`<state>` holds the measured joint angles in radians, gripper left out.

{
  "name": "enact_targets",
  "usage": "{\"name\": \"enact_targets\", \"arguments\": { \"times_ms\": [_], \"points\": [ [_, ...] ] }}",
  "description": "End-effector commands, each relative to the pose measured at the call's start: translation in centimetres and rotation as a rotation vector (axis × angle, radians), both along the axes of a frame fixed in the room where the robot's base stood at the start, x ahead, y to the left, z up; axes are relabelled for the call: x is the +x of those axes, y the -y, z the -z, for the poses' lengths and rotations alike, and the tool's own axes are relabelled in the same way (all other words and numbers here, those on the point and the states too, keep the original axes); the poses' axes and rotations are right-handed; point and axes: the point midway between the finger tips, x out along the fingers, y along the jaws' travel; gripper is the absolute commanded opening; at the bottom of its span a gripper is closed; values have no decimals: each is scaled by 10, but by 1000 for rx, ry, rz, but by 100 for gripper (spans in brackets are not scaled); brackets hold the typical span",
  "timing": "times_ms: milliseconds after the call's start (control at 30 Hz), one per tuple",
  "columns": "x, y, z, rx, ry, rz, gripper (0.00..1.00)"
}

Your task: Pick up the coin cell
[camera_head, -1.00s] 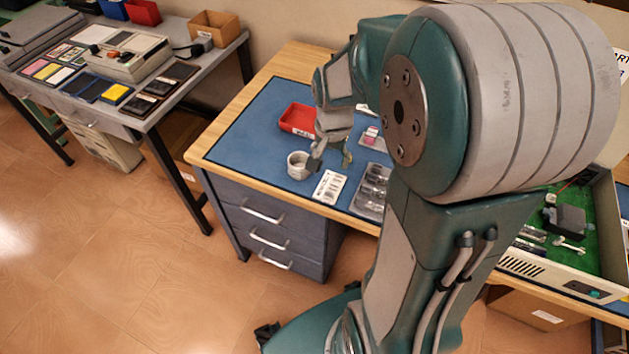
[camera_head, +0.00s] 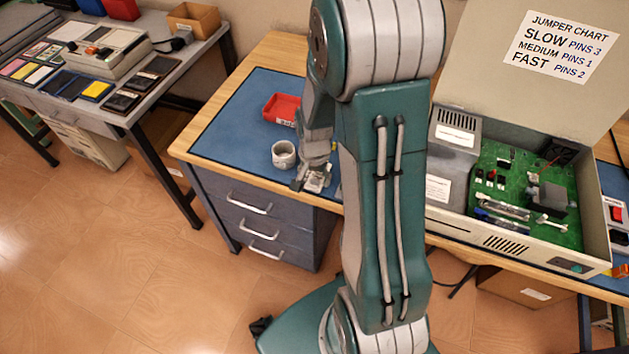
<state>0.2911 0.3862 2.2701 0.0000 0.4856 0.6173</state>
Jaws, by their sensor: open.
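I cannot make out a coin cell for certain in this view. My gripper (camera_head: 312,176) is open and hangs low over the front edge of the blue bench mat (camera_head: 232,125), right of a white cup (camera_head: 284,154). Small pale items (camera_head: 315,184) show just under and between the fingers, too small and too covered to identify. I cannot tell whether the fingers touch them. My arm hides the mat to the right of the gripper.
A red bin (camera_head: 282,108) stands behind the cup. At right is an open case with a green circuit board (camera_head: 515,190) and a raised lid bearing a jumper chart (camera_head: 562,45). A grey table (camera_head: 180,85) with devices stands at left. Blue drawers (camera_head: 250,208) sit below the bench.

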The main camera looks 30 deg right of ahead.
Motion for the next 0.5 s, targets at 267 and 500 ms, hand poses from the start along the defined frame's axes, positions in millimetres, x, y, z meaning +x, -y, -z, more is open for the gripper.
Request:
{"name": "enact_targets", "arguments": {
  "times_ms": [267,500],
  "points": [
    [0,0,10,0,0,0,75],
    [0,0,9,0,0,0,35]
  ]
}}
